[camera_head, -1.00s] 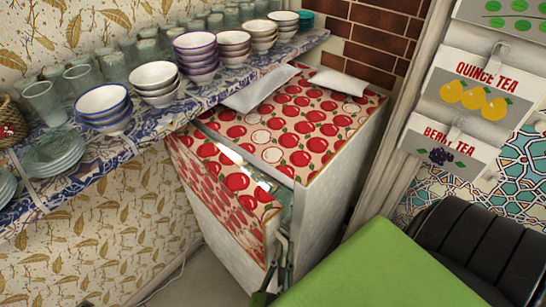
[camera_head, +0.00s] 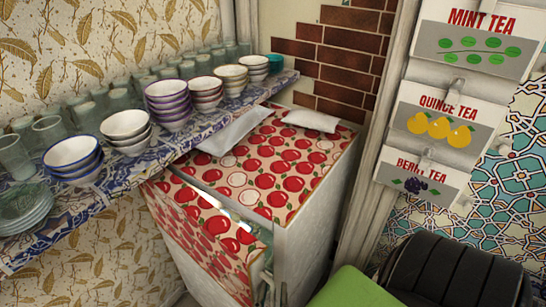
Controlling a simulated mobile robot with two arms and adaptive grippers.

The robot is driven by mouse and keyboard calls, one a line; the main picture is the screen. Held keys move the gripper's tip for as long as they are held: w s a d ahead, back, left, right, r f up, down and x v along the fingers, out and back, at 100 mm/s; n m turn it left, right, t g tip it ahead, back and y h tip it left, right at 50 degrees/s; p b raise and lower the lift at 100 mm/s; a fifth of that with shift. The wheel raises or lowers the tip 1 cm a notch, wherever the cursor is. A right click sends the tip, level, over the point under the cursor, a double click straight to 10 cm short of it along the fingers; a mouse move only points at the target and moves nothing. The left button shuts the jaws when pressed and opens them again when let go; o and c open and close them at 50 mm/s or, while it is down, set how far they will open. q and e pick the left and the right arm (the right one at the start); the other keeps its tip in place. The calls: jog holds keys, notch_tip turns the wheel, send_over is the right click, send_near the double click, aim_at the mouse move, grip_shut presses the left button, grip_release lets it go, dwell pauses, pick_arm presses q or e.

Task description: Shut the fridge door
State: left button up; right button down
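The fridge (camera_head: 285,160) is a low white cabinet with a red apple pattern on its top, beside the brick wall. Its fridge door (camera_head: 205,240), with the same pattern, faces lower left and stands ajar. A gap shows between the door and the body, widest toward the lower right end. My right gripper is not in view.
A patterned shelf (camera_head: 120,193) with stacked bowls and several glasses hangs over the fridge's left side. Two white packets lie near the fridge's back edge. A green surface (camera_head: 352,289) and a black padded seat (camera_head: 455,270) stand at the lower right.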

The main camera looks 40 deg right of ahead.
pick_arm(q)
jog(key=shift+a, duration=0.15)
jog(key=v, duration=1.2)
